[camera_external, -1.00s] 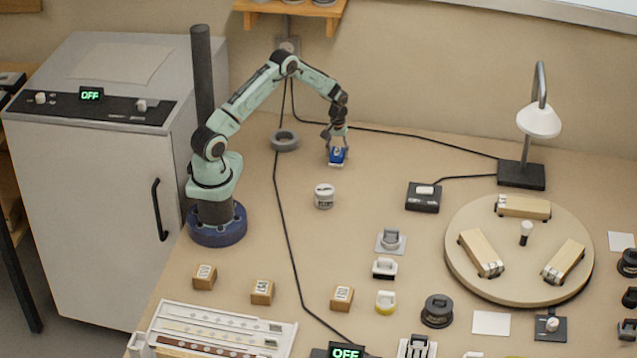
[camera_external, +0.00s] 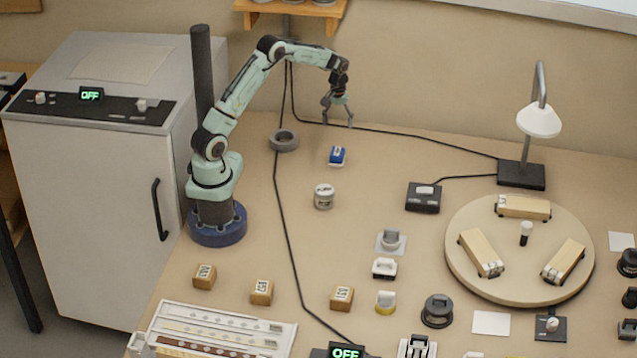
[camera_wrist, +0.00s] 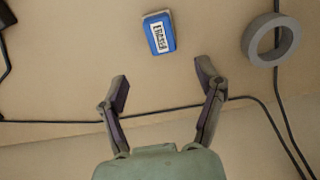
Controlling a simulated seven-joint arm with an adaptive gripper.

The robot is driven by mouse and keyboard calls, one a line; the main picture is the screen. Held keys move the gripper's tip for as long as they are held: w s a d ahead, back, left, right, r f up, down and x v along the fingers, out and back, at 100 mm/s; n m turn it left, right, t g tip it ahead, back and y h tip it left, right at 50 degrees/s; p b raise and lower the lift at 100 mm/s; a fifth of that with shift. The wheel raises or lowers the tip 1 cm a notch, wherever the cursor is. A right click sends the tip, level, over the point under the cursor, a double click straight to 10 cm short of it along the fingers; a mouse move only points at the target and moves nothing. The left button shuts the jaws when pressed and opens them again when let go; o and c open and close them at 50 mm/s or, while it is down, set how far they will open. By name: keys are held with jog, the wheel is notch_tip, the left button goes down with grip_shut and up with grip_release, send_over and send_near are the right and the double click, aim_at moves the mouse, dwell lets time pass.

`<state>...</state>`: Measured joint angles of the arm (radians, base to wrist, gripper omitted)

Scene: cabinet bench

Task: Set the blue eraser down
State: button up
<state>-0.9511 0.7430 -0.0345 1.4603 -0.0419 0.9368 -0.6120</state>
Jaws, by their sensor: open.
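The blue eraser (camera_external: 337,156) lies on the bench top, between the grey ring and the black switch box. In the wrist view the eraser (camera_wrist: 159,35) shows its white label and lies flat, ahead of the fingertips and clear of them. My gripper (camera_external: 338,121) is raised above the bench behind the eraser, with its fingers spread and nothing between them. In the wrist view my gripper (camera_wrist: 162,82) is wide open and empty.
A grey ring (camera_external: 284,141) lies left of the eraser. A white jar (camera_external: 324,196) stands in front of it. A black switch box (camera_external: 423,198) is to the right. A black cable (camera_external: 400,135) runs along the back. The bench around the eraser is clear.

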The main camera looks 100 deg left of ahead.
jog(key=shift+r, duration=0.55)
jog(key=d+r+m, duration=0.4)
jog(key=d+r, duration=0.2)
jog(key=d, duration=0.5)
jog(key=d+r+m, duration=0.4)
jog(key=d+r, duration=0.1)
jog(key=d, duration=0.6)
jog(key=s+d+m, duration=0.8)
jog(key=s+d, duration=0.5)
jog(key=s, duration=0.1)
jog(key=shift+s+m+y, duration=0.2)
jog(key=shift+m+y, duration=0.2)
jog(key=shift+f, duration=0.1)
